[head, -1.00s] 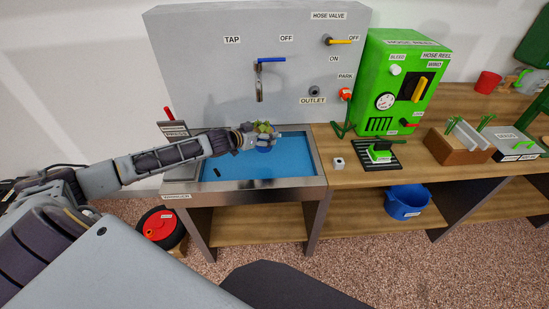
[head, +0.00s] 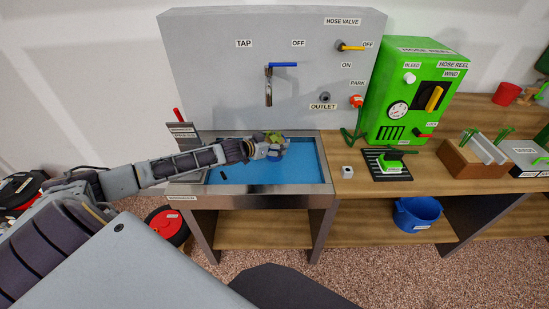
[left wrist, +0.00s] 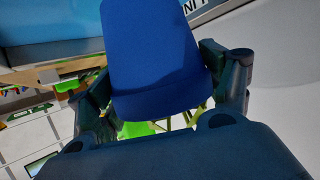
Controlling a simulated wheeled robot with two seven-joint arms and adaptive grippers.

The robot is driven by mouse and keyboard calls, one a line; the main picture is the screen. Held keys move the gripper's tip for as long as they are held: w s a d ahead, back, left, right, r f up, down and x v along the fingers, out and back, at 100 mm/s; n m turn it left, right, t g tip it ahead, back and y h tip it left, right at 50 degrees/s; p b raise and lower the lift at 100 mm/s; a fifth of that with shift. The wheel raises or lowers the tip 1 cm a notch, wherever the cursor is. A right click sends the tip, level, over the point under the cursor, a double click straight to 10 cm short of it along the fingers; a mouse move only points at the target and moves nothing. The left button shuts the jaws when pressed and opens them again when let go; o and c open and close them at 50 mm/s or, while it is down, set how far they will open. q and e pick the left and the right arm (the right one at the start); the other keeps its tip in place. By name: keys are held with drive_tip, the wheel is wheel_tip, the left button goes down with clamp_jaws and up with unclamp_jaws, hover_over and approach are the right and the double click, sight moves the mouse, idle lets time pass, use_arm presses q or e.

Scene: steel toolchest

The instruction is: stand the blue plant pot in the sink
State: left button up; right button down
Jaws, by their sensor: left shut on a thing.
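The blue plant pot (head: 273,154) with a green plant (head: 275,138) on top is over the back part of the sink (head: 250,188), below the tap. My left gripper (head: 262,150) reaches in from the left and is shut on the pot. In the left wrist view the blue pot (left wrist: 155,55) fills the space between the two fingers. Whether the pot's base touches the sink floor I cannot tell. The sink has a blue basin and a steel rim. My right gripper is not in view.
The tap (head: 269,90) hangs from the grey panel behind the sink. A small dark object (head: 223,176) lies in the basin. A green hose reel box (head: 418,95) stands right of the sink. A blue bucket (head: 416,215) is on the lower shelf. The basin's right part is clear.

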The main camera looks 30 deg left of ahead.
use_arm(q)
wheel_tip(320, 180, down, 2)
drive_tip(key=shift+f, duration=0.2)
drive_tip(key=shift+f+b, duration=0.3)
drive_tip(key=shift+f, duration=1.7)
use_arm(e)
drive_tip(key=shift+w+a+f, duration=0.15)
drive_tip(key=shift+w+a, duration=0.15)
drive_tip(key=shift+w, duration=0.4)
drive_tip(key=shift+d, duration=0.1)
